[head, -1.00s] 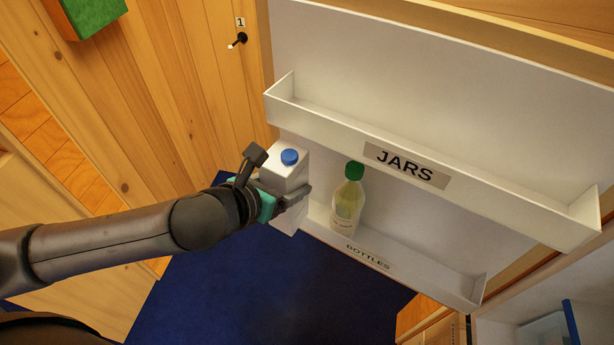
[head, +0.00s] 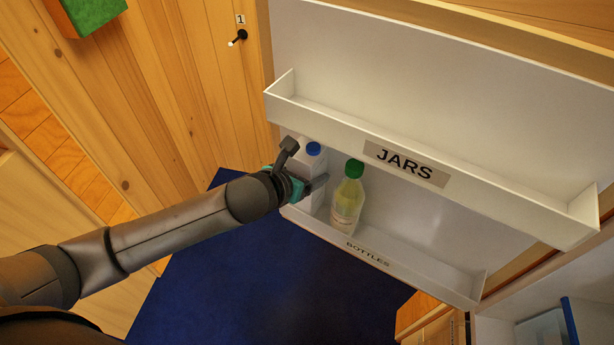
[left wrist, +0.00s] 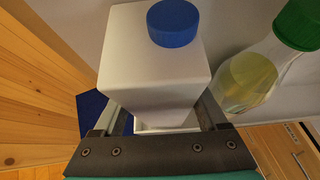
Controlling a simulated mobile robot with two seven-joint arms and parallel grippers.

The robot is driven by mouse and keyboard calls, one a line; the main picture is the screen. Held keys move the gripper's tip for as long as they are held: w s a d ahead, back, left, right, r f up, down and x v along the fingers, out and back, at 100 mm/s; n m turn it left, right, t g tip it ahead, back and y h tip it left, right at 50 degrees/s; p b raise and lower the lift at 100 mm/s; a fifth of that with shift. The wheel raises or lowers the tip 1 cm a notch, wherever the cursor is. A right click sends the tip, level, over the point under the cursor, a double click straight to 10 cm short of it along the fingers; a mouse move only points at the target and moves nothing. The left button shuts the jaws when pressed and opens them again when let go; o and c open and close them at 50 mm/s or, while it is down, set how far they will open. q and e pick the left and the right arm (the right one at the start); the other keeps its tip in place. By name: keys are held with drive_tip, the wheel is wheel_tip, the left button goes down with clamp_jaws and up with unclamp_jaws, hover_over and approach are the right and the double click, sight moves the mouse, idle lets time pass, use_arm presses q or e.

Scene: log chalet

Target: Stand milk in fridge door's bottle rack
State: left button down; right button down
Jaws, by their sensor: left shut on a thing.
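The milk is a white carton with a blue cap (head: 313,170); it fills the middle of the left wrist view (left wrist: 155,60). My left gripper (head: 305,186) is shut on the carton, with a finger on either side of it in the left wrist view (left wrist: 155,125). The carton is upright at the left end of the fridge door's lower rack, labelled BOTTLES (head: 400,268). The arm hides part of it, and I cannot tell whether its base touches the rack floor. My right gripper is not in view.
A green-capped bottle (head: 347,200) stands in the lower rack just right of the carton. The JARS shelf (head: 480,190) is above and looks empty. The rack is free right of the bottle. A log wall (head: 200,80) is at the left.

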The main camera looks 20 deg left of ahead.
use_arm(q)
drive_tip(key=shift+w+f, duration=0.1)
drive_tip(key=shift+f, duration=0.6)
unclamp_jaws()
drive_tip(key=shift+f, duration=0.25)
drive_tip(key=shift+r, duration=0.1)
drive_tip(key=v, duration=1.2)
drive_tip(key=shift+p, duration=0.35)
